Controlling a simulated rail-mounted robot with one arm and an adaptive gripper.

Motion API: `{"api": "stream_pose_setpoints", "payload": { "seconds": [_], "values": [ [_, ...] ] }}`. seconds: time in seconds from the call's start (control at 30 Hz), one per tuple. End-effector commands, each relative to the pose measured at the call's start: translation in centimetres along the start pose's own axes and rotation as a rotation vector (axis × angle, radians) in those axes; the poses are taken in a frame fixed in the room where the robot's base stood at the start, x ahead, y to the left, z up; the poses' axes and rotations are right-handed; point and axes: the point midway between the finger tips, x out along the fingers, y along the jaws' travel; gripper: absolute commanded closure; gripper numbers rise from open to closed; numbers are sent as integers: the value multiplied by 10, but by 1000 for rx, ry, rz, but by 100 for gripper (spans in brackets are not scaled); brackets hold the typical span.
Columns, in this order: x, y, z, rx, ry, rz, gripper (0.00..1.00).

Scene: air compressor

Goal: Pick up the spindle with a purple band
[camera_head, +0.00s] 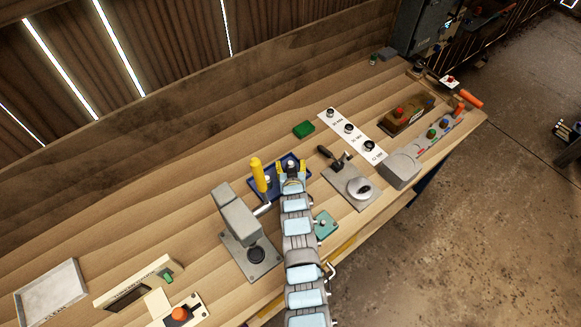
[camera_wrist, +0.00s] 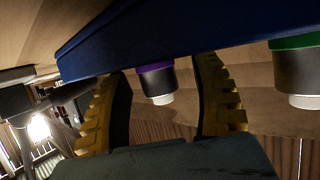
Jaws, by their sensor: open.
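The spindle with a purple band (camera_wrist: 156,82) shows in the wrist view as a dark cylinder with a pale tip, sticking out from a blue holder (camera_wrist: 190,32). The holder also shows in the head view (camera_head: 262,192), partly behind my arm. My gripper (camera_head: 291,167) is at the holder with its yellow fingers open. In the wrist view the spindle lies between the two fingers, with gaps on both sides. A second spindle with a green band (camera_wrist: 298,72) is right of the right finger. The purple band cannot be made out in the head view.
A grey plate fixture (camera_head: 352,187) with a black-handled lever is to the right. Bare wood lies behind the holder.

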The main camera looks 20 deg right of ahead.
Motion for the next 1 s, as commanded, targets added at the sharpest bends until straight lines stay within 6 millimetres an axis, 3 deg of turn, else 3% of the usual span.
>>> {"api": "stream_pose_setpoints", "payload": {
  "seconds": [0.23, 0.27, 0.47, 1.0],
  "values": [
    [0, 0, 0, 0, -1, 0, 35],
    [0, 0, 0, 0, -1, 0, 41],
    [0, 0, 0, 0, -1, 0, 99],
    [0, 0, -1, 0, -2, 1, 100]
  ]
}}
